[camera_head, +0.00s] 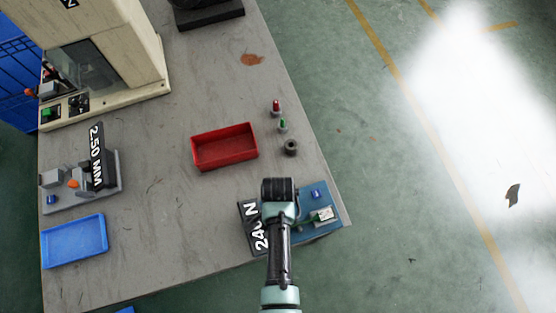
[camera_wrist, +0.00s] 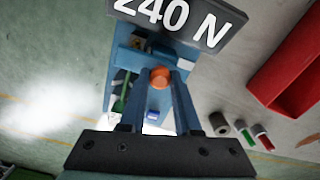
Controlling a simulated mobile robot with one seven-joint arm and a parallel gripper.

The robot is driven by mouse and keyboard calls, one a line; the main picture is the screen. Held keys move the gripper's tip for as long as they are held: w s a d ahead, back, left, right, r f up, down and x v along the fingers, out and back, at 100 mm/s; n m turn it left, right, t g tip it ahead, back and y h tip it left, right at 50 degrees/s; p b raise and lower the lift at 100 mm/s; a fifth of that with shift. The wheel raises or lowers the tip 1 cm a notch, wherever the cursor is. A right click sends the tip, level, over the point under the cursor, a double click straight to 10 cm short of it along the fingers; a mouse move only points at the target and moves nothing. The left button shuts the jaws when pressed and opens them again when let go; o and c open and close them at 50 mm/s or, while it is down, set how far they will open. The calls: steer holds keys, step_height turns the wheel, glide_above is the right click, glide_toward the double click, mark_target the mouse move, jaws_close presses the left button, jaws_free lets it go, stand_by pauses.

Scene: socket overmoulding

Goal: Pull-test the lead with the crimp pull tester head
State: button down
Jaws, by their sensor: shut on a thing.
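The pull tester is a blue base (camera_head: 327,232) with a black "240 N" sign (camera_head: 250,226) at the front right table corner; the sign also fills the top of the wrist view (camera_wrist: 180,18). The lead, a green wire (camera_head: 306,225) with a white end piece (camera_head: 324,214), lies at the tester; its green part shows in the wrist view (camera_wrist: 118,104). My gripper (camera_wrist: 160,76) is over the tester, its fingers closed around an orange knob (camera_wrist: 160,78), seemingly the tester head's. My wrist hides the knob in the head view.
A red tray (camera_head: 224,147) lies behind the tester. A red-topped piece (camera_head: 276,106), a green-topped piece (camera_head: 283,125) and a dark ring (camera_head: 291,147) stand right of it. A "2.50 MM" gauge (camera_head: 97,155) and blue tray (camera_head: 75,241) are at left.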

steer(key=w, duration=0.1)
steer(key=w+a+b, duration=0.1)
steer(key=w, duration=0.1)
steer(key=w+b, duration=0.1)
steer(key=shift+w+a, duration=0.15)
steer(key=shift+a, duration=0.1)
steer(key=shift+r, duration=0.1)
steer(key=c, duration=0.6)
jaws_free()
steer(key=shift+w, duration=0.15)
step_height(320, 180, up, 13)
steer(key=shift+f+b, duration=0.1)
steer(key=shift+b, duration=0.3)
